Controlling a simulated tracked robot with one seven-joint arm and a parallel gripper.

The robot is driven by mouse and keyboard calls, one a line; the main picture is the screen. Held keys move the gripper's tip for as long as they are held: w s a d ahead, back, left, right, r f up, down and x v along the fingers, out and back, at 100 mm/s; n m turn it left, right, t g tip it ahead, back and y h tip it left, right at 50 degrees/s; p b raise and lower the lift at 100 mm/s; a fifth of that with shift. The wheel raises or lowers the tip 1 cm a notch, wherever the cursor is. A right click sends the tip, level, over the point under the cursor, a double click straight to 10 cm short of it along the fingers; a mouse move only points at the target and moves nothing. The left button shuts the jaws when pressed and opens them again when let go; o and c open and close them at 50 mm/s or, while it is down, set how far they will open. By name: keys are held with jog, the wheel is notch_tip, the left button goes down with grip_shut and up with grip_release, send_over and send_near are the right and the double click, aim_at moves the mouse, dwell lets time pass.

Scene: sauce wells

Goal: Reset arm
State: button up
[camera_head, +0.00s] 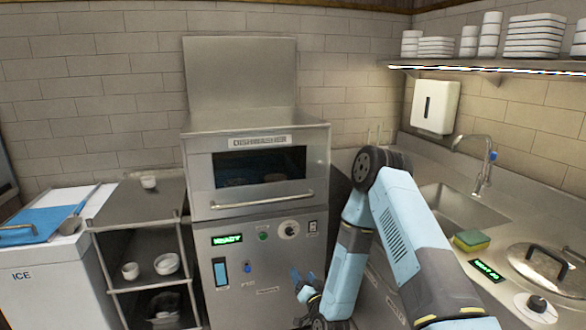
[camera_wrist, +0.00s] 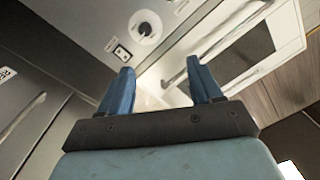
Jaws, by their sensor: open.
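My arm reaches out from the lower right in the head view, bent at a high elbow, with its lower part hanging down in front of the dishwasher's right side. My gripper (camera_head: 306,280) is low, near the front of the dishwasher (camera_head: 255,200). In the wrist view my gripper (camera_wrist: 160,90) shows two blue fingers apart, with nothing between them. Beyond the fingers are the dishwasher's control panel with a round knob (camera_wrist: 146,27) and the door with its handle and dark window (camera_wrist: 240,60). The fingers do not appear to touch anything.
A steel shelf rack (camera_head: 140,208) with bowls and a white ICE chest (camera_head: 55,280) stand at left. At right, a counter holds a sink (camera_head: 460,207), a yellow-green sponge (camera_head: 470,240) and a lidded pot (camera_head: 545,268). A shelf (camera_head: 490,66) above carries stacked dishes.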

jog(key=w+d+r+n+g+h, duration=0.15)
jog(key=d+r, duration=0.25)
jog(key=r, duration=0.7)
jog(key=w+d+r+n+g+h, duration=0.1)
jog(key=d+r+n+g, duration=0.2)
jog(key=r, duration=0.7)
jog(key=s+d+r+g+h, duration=0.25)
jog(key=s+d+r, duration=0.45)
jog(key=s+r, duration=0.45)
jog(key=s+d+r+g, duration=0.1)
jog(key=s+d+r, duration=0.1)
jog(key=s, duration=0.6)
jog(key=s+d+r+m+g, duration=0.1)
jog(key=s+r, duration=0.3)
jog(key=s, duration=0.5)
jog(key=s+d+r+g, duration=0.2)
jog(key=s+d+r, duration=0.1)
jog(key=s, duration=0.5)
jog(key=shift+s+r+m+h, duration=0.15)
jog(key=shift+r+m+h, duration=0.05)
jog(key=shift+m+h, duration=0.2)
